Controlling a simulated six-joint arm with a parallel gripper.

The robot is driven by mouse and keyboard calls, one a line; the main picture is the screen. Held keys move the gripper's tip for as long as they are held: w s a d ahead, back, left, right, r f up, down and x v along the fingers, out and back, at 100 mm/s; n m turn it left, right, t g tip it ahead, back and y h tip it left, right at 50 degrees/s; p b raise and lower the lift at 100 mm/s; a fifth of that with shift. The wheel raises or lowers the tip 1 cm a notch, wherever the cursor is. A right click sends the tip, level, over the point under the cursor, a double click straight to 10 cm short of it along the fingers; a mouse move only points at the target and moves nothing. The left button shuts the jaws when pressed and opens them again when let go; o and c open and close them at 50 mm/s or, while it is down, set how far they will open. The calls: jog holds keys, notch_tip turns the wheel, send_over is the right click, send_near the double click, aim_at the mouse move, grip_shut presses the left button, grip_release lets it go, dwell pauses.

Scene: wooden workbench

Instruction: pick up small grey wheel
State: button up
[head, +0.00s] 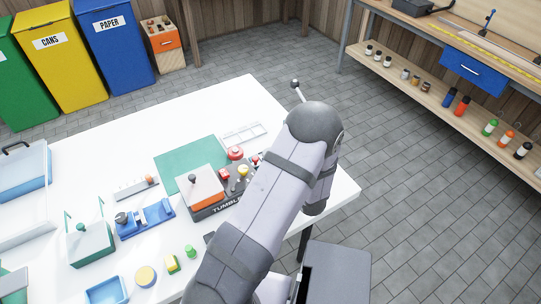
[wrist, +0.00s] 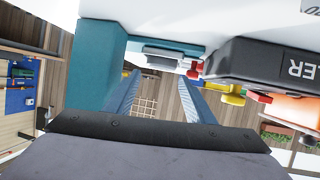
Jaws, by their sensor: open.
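I cannot make out a small grey wheel for certain in either view. In the wrist view, a grey block-like piece (wrist: 165,55) shows at the edge of the teal mat (wrist: 98,65), beyond my fingertips; what it is, I cannot tell. My gripper (wrist: 160,78) is open, with nothing between its two blue-grey fingers. In the head view my arm hides the gripper and part of the bench behind it. A black TUMBLER box (head: 226,204) with red and yellow parts on it stands beside my arm; it also shows at the right in the wrist view (wrist: 255,62).
A green mat (head: 180,158) and a pale rack (head: 244,133) lie behind the box. A blue fixture (head: 147,219), a grey tray (head: 130,190), a green box (head: 92,246) and small blocks (head: 171,263) stand to the left. The white table's back is clear.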

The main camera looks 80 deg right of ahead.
jog(key=shift+p+x, duration=0.5)
jog(key=shift+x, duration=1.95)
jog(key=c, duration=0.8)
jog(key=shift+r, duration=0.1)
notch_tip(320, 180, up, 18)
jog(key=shift+f+b, duration=0.1)
jog(key=shift+b, duration=0.25)
